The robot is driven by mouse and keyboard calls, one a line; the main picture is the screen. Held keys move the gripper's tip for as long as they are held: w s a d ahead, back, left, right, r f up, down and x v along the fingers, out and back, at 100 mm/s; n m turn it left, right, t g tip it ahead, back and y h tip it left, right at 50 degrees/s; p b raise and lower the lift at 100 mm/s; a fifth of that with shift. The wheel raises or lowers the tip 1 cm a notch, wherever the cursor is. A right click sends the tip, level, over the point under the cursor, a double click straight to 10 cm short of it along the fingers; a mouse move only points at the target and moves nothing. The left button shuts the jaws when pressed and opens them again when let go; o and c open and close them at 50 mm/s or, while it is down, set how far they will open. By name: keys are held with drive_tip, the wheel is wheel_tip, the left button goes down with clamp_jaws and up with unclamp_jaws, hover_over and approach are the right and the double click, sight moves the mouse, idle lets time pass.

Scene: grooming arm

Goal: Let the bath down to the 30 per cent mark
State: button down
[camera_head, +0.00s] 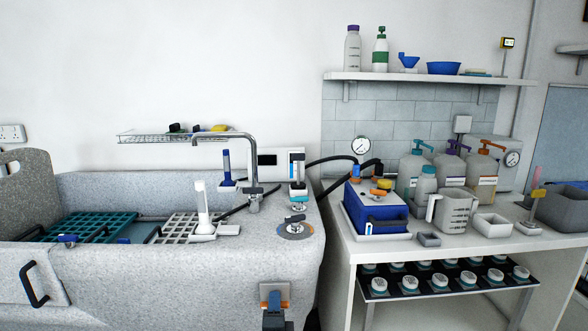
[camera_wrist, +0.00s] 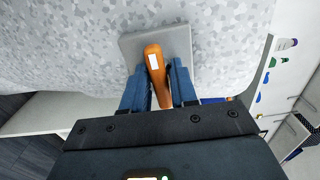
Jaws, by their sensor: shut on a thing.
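The bath (camera_head: 180,278) is a large speckled grey tub on the left of the head view. On its front wall is a grey plate (camera_wrist: 127,44) with an orange lever (camera_wrist: 155,62) bearing a white label, seen close in the wrist view. My gripper (camera_wrist: 160,88) has its blue fingers on either side of the lever and is shut on it. In the head view my gripper (camera_head: 274,303) is low at the bath's front and covers most of the lever. A white panel with a blue bar (camera_head: 296,160) is on the wall behind. I cannot make out the water level.
Green and white grids (camera_head: 92,227) lie inside the bath, with a tap (camera_head: 252,170) at its back. A black-handled side door (camera_head: 36,284) is at the left. A bench (camera_head: 350,240) at the right holds a blue unit (camera_head: 376,212), bottles and a jug.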

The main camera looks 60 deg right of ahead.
drive_tip(key=shift+n+p, duration=0.4)
drive_tip(key=shift+p, duration=0.2)
drive_tip(key=shift+f+n+p, duration=0.1)
drive_tip(key=shift+n+p, duration=0.6)
drive_tip(key=shift+n, duration=0.3)
